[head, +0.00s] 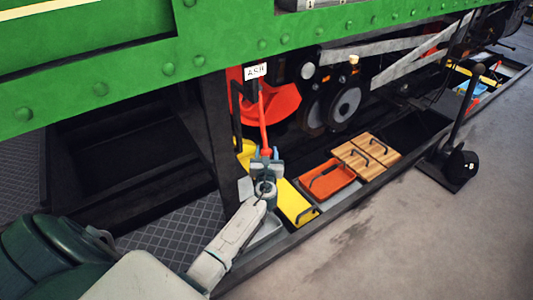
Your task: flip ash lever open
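The ash lever (263,118) is a thin red bar hanging down below a white label (256,71) that reads "ASH", under the green side of the tram. Behind its upper part is a larger red curved part. My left gripper (266,156) is at the lower end of the lever, with its fingers pointing up along it. The lever's lower tip is hidden at the fingers. I cannot tell whether they are closed on it or only beside it. My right gripper is not in view.
Below the tram lies a long dark tray (345,205) with a yellow box (294,202), an orange box (325,180) and wooden lids (366,156). A black stand (450,160) rises at right. Dark steps (140,150) are at left. Grey floor is clear at lower right.

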